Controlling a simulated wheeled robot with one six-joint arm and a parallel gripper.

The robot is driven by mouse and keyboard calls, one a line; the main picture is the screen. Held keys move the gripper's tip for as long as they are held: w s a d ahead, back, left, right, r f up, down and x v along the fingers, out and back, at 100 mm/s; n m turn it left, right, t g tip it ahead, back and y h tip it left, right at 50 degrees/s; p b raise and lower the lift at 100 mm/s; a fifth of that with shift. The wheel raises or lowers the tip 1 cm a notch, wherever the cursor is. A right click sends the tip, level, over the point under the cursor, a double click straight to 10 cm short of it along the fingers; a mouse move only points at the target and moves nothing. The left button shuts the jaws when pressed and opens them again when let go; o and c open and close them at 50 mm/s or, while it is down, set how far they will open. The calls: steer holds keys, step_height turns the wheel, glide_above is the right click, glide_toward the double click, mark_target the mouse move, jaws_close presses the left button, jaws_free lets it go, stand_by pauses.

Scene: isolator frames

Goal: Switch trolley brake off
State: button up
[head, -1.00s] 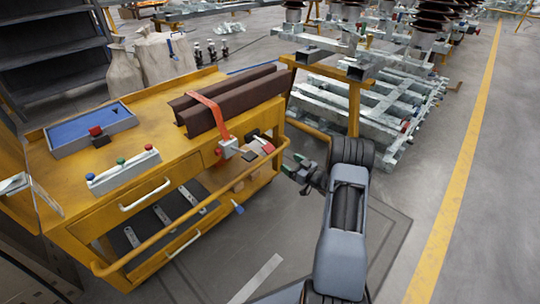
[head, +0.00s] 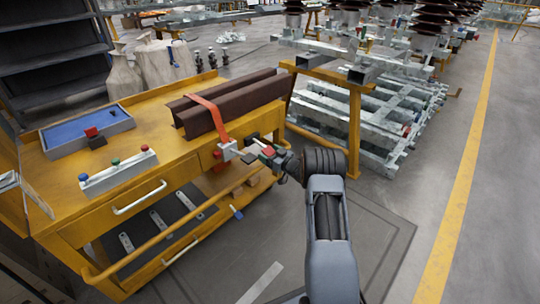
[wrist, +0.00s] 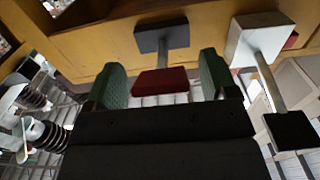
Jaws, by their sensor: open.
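The yellow trolley (head: 190,158) stands at the left in the head view. On its right end are a lever with a red plate (head: 268,152) and a grey bracket with the orange strap. In the wrist view the red plate (wrist: 165,82) sits on a short stem from a dark block (wrist: 162,38). My gripper (head: 277,157) is open at this end. Its green-padded fingers (wrist: 162,75) stand either side of the red plate, with gaps on both sides. Whether the plate lies between the pads in depth, I cannot tell. No label shows which lever is the brake.
A white block with a rod and black handle (wrist: 291,130) is close on the right in the wrist view. A blue-tipped handle (head: 236,212) juts out low on the trolley. Steel frames (head: 365,120) stand behind my arm. The floor at right is clear.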

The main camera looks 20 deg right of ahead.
steer(key=c, duration=1.3)
step_height(320, 180, up, 2)
steer(key=g+p, duration=0.1)
steer(key=p, duration=0.2)
steer(key=shift+s+r+h+p, duration=0.1)
steer(key=shift+h+p, duration=0.2)
steer(key=shift+p, duration=0.1)
steer(key=r+g+h+p, duration=0.1)
steer(key=r+g+p, duration=0.1)
steer(key=p, duration=0.4)
steer(key=shift+d, duration=0.1)
steer(key=shift+r+g+p, duration=0.15)
steer(key=shift+g+p, duration=0.25)
steer(key=shift+r, duration=0.15)
steer(key=o, duration=1.3)
